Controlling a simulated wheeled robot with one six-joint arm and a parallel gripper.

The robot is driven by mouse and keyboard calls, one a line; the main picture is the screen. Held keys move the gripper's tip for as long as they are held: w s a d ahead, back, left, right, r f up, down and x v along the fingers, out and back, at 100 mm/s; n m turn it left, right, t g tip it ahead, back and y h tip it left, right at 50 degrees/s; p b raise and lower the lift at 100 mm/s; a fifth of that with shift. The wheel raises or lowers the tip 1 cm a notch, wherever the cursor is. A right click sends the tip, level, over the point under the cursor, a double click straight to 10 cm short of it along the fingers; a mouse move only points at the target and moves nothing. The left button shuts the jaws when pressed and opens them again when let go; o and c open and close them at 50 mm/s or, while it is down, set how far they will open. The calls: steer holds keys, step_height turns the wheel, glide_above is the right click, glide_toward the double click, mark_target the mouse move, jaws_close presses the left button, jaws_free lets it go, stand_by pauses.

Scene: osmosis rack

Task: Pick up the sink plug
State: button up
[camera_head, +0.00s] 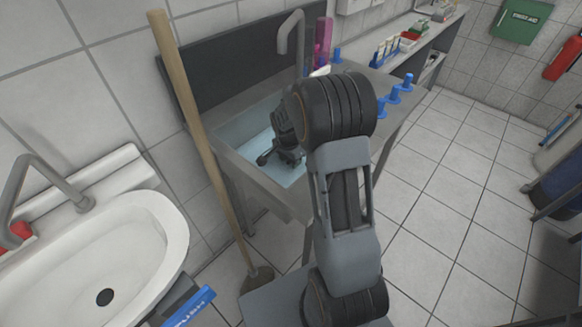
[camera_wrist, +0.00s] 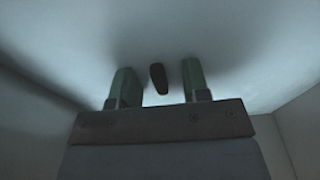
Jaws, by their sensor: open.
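My gripper (camera_head: 282,157) reaches down into the steel sink basin (camera_head: 238,150) in the head view. In the wrist view its two green fingers are apart, with a gap between them. A small dark elongated object, apparently the sink plug (camera_wrist: 158,78), shows in that gap, a little nearer the right finger. Neither finger appears to touch it. It lies against the pale basin surface (camera_wrist: 240,60). The plug cannot be made out in the head view, where my arm and gripper cover part of the basin.
A tap (camera_head: 291,45) rises behind the basin. Several blue fittings (camera_head: 394,95) stand along the right rim, with a pink bottle (camera_head: 323,40) at the back. A wooden-handled tool (camera_head: 190,110) leans at the left. A white washbasin (camera_head: 95,260) is at lower left. Basin walls flank my gripper.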

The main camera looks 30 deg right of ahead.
jaws_close()
stand_by(0.4)
